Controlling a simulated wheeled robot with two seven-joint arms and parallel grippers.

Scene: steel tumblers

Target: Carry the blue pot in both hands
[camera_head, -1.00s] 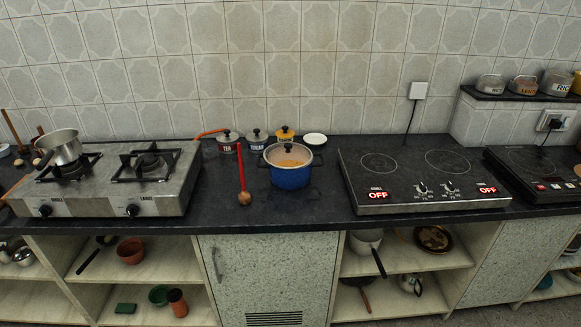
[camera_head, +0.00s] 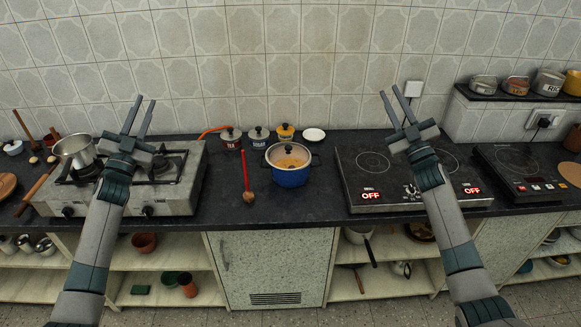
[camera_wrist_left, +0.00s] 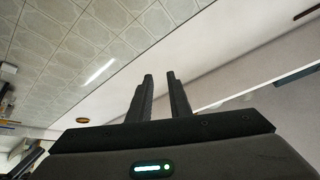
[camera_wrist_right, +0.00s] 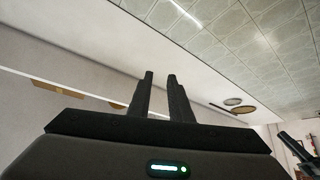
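The blue pot (camera_head: 291,176) stands upright on the dark counter, with a glass lid (camera_head: 288,155) and a handle on each side. My left gripper (camera_head: 139,101) is raised above the gas stove, left of the pot, with its fingers spread and nothing between them. My right gripper (camera_head: 395,91) is raised above the electric hob, right of the pot, also spread and empty. Both are well apart from the pot. The left wrist view shows the left fingers (camera_wrist_left: 160,78) against wall and ceiling; the right wrist view shows the right fingers (camera_wrist_right: 160,76) likewise. Neither wrist view shows the pot.
A gas stove (camera_head: 185,190) with a steel saucepan (camera_head: 74,150) is at left. An electric hob (camera_head: 375,180) is at right. A red-handled wooden spoon (camera_head: 247,180) lies left of the pot. Small labelled jars (camera_head: 258,137) and a white dish (camera_head: 314,135) stand behind it.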

